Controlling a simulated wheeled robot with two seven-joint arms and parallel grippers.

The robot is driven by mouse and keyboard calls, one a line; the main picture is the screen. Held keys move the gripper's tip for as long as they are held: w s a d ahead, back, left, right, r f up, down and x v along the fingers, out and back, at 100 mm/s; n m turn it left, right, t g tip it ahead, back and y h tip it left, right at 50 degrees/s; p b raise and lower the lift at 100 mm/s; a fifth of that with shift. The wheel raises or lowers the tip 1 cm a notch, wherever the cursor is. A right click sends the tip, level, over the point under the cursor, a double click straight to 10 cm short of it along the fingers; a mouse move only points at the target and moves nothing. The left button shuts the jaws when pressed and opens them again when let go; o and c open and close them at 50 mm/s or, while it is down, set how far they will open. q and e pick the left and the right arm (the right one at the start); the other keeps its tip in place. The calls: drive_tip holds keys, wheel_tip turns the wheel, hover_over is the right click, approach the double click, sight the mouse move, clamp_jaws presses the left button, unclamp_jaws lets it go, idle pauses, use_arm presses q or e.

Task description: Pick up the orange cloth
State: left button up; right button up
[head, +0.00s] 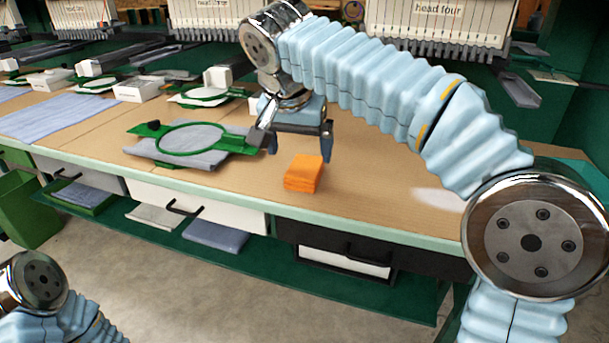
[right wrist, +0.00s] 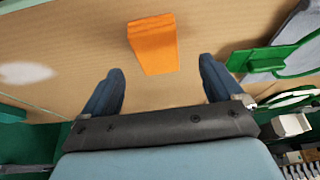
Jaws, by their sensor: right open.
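The orange cloth (head: 303,173) is a small folded stack lying on the wooden table near its front edge. It also shows in the right wrist view (right wrist: 153,43), ahead of the fingertips and roughly centred between them. My right gripper (head: 299,145) is open and empty, just behind the cloth in the head view and apart from it. Its two dark blue fingers (right wrist: 160,68) stand spread in the right wrist view. My left gripper is not in view; only part of my left arm shows at the lower left.
A green embroidery hoop (head: 193,139) on grey cloth lies left of my right gripper. A blue-grey cloth (head: 55,117) lies further left. Embroidery heads (head: 430,25) line the back. Drawers (head: 185,205) sit under the table's front edge (head: 250,203). The tabletop right of the cloth is clear.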

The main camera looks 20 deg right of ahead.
sight(305, 166)
drive_tip(key=x, duration=0.5)
drive_tip(key=shift+d+f, duration=0.3)
drive_tip(key=shift+f, duration=0.1)
drive_tip(key=c, duration=1.1)
